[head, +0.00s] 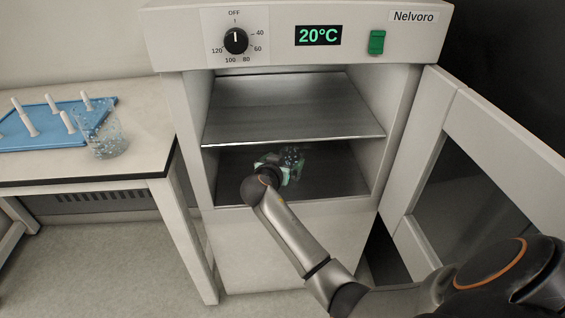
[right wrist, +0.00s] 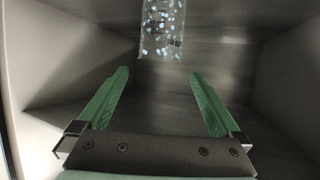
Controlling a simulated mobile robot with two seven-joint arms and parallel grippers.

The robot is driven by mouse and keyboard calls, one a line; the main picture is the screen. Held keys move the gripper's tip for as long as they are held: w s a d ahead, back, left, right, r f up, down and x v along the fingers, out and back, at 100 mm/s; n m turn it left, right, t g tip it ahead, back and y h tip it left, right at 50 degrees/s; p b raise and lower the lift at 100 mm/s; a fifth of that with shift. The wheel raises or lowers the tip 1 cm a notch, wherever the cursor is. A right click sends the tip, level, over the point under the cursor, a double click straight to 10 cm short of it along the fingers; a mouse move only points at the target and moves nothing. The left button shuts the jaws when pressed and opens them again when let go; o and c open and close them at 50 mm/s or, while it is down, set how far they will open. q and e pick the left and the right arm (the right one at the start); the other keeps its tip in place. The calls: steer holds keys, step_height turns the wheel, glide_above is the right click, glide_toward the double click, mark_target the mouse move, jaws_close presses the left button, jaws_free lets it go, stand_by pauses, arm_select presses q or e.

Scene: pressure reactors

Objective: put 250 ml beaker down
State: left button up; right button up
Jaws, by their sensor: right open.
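A clear 250 ml beaker (right wrist: 162,30) with blue-white specks stands inside the oven, beyond my fingertips in the right wrist view. In the head view it shows only partly as a speckled patch (head: 291,153) behind my gripper, in the lower compartment. My right gripper (head: 284,168) reaches into that compartment; its green fingers (right wrist: 160,82) are wide apart with nothing between them. The beaker looks upright; its base appears to rest on the compartment floor (head: 335,185). My left gripper is not in view.
The oven (head: 290,235) has its door (head: 480,165) swung open to the right. A metal shelf (head: 290,105) lies above my gripper. On the bench (head: 130,165) at left stand another speckled beaker (head: 106,140) and a blue peg rack (head: 50,132).

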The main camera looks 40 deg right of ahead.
steer(key=shift+s+a+r, duration=0.2)
steer(key=shift+s+a, duration=0.05)
steer(key=shift+a, duration=0.05)
steer(key=s+a+f+n+t+y, duration=0.1)
steer(key=s+a+f+n+y, duration=0.65)
steer(key=s+a+f, duration=0.55)
steer(key=s+a+f+n+y, duration=0.3)
steer(key=s+a+n+y, duration=0.3)
steer(key=s+a, duration=0.6)
steer(key=shift+s+a, duration=0.35)
steer(key=shift+s, duration=0.75)
steer(key=shift+f+y, duration=0.1)
steer(key=shift+y, duration=0.15)
steer(key=shift+c, duration=0.2)
